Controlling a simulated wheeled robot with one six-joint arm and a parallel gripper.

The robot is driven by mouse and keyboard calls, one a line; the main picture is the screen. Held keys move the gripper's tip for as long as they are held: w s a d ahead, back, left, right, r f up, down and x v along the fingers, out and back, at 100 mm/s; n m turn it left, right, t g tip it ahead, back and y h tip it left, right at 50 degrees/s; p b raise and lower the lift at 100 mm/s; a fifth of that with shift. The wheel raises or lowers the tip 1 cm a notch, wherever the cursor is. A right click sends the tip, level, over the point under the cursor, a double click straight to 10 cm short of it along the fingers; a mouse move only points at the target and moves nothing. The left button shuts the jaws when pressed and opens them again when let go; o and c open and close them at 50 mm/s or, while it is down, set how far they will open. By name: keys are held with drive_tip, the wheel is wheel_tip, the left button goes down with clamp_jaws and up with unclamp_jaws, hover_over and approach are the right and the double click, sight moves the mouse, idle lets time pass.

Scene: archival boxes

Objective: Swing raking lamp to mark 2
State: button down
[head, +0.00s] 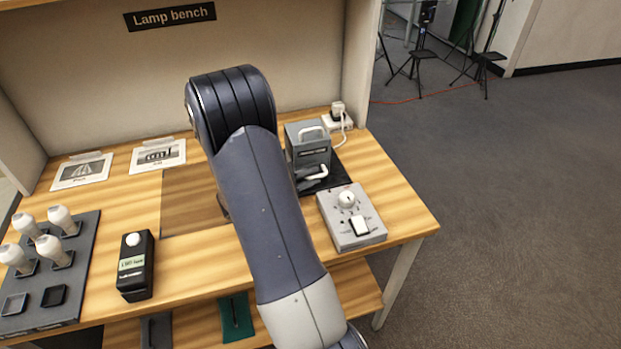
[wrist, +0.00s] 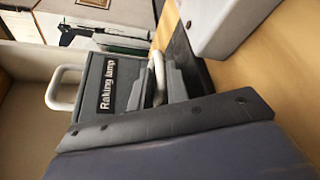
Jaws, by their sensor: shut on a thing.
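The raking lamp (head: 306,148) is a grey box on a dark mat at the back right of the bench, with a pale handle on top and a pale bar (head: 318,174) low on its front. In the wrist view the lamp (wrist: 93,75) appears sideways, with its "Raking lamp" label readable. My gripper (wrist: 160,85) is at the lamp's front, its grey fingers closed on the pale front bar (wrist: 157,68). In the head view my arm hides the gripper. I cannot make out any numbered marks.
A grey control box (head: 352,217) with a knob and switch stands in front of the lamp. A plugged socket (head: 339,122) with a white cord is behind it. A black device (head: 135,266) and a tray of bulbs (head: 88,240) stand at left. Open floor lies right.

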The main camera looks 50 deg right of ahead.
drive_tip(key=shift+s+a+f, duration=0.1)
drive_tip(key=shift+s+f, duration=0.1)
drive_tip(key=shift+f, duration=0.25)
drive_tip(key=c, duration=1.6)
unclamp_jaws()
drive_tip(key=shift+o, duration=0.5)
drive_tip(key=shift+w+r, duration=0.1)
drive_tip(key=shift+r, duration=0.05)
drive_tip(key=shift+r, duration=0.1)
drive_tip(key=v, duration=1)
drive_tip(key=shift+a+r+b, duration=0.1)
drive_tip(key=shift+a+b, duration=0.25)
drive_tip(key=shift+a, duration=0.05)
